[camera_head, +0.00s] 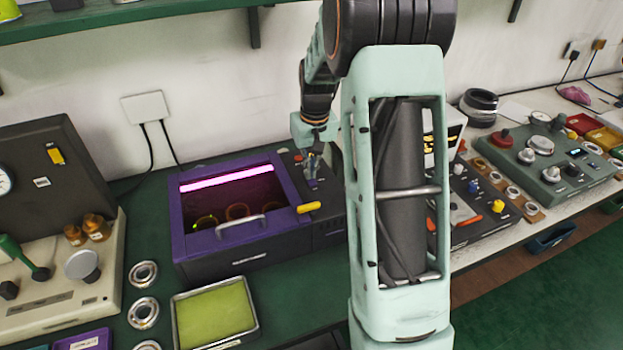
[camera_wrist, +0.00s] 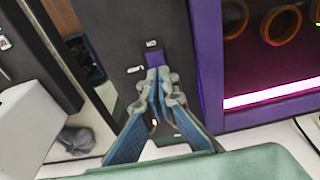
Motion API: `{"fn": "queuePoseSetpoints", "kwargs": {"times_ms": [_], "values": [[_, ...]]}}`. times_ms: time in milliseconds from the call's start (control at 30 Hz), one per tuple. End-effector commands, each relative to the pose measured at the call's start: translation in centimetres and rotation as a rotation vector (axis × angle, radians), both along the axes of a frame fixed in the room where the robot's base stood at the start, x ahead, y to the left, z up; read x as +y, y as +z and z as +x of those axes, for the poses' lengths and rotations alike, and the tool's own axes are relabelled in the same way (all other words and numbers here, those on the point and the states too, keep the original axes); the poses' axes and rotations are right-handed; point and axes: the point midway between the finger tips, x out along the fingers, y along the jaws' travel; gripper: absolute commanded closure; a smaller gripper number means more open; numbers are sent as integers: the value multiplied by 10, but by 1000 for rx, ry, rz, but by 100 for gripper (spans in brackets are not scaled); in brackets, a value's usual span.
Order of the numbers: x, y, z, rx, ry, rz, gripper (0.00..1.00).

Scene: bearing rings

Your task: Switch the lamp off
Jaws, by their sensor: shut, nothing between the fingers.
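The lamp is a bright pink-violet tube (camera_head: 225,178) glowing inside a purple-framed box; it also shows lit in the wrist view (camera_wrist: 270,95). A dark control panel (camera_head: 322,202) runs along the box's right side. My gripper (camera_head: 312,183) is over this panel, fingers pointing down, shut and empty. In the wrist view my closed fingertips (camera_wrist: 160,74) are just beside a small purple part (camera_wrist: 156,56) on the panel, between two small white labels. The fingers partly cover that part; I cannot tell whether they touch it. A small orange light (camera_wrist: 154,122) shows between the fingers.
Several amber rings (camera_wrist: 282,24) lie inside the box. A green-filled tray (camera_head: 216,315) and metal bearing rings (camera_head: 143,274) are in front. Another device with knobs (camera_head: 480,205) stands to the right, partly behind my arm.

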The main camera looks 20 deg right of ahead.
Motion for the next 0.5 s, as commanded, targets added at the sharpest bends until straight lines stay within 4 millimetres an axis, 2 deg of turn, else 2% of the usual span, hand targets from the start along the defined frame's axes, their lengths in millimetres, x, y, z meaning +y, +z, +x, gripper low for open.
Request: {"fn": "queuePoseSetpoints", "kwargs": {"times_ms": [33,500], "values": [[0,8,1,-2,0,-1,100],[0,47,1,-4,0,-1,100]]}}
